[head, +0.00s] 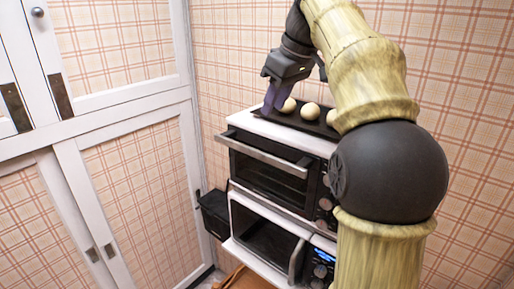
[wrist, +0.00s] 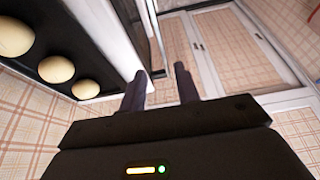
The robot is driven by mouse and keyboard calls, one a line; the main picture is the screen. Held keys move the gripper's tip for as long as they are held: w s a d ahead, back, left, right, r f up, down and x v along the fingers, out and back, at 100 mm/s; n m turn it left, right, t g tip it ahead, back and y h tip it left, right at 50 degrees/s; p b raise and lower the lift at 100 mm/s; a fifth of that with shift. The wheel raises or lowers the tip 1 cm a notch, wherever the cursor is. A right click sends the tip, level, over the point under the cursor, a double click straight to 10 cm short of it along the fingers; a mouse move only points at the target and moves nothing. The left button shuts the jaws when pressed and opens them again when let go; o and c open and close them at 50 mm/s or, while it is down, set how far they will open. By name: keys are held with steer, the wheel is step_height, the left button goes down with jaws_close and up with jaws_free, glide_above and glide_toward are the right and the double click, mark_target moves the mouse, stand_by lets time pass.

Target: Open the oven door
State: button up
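The oven (head: 266,172) is the upper of two stacked appliances in the head view. It has a dark glass front, a silver bar handle (head: 262,149) across the top of its door, and knobs at the right. The door looks shut. My gripper (head: 272,101) is above the left end of the oven's top, apart from the handle. In the wrist view my gripper (wrist: 160,87) is open, with two dark fingers spread and nothing between them. The oven's white top edge (wrist: 110,50) is left of the fingers there.
A dark tray (head: 290,120) with several pale round buns lies on the oven. Below is a microwave-like appliance (head: 268,243) with a lit blue display. A black bin (head: 213,212) stands at its left. White-framed cupboard doors (head: 130,165) fill the left side; plaid walls enclose the corner.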

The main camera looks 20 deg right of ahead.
mark_target(257, 150)
steer(key=x, duration=1.3)
steer(key=shift+w+a+f+p, duration=0.1)
steer(key=shift+w+f+p, duration=0.05)
steer(key=shift+f+p, duration=0.2)
jaws_close()
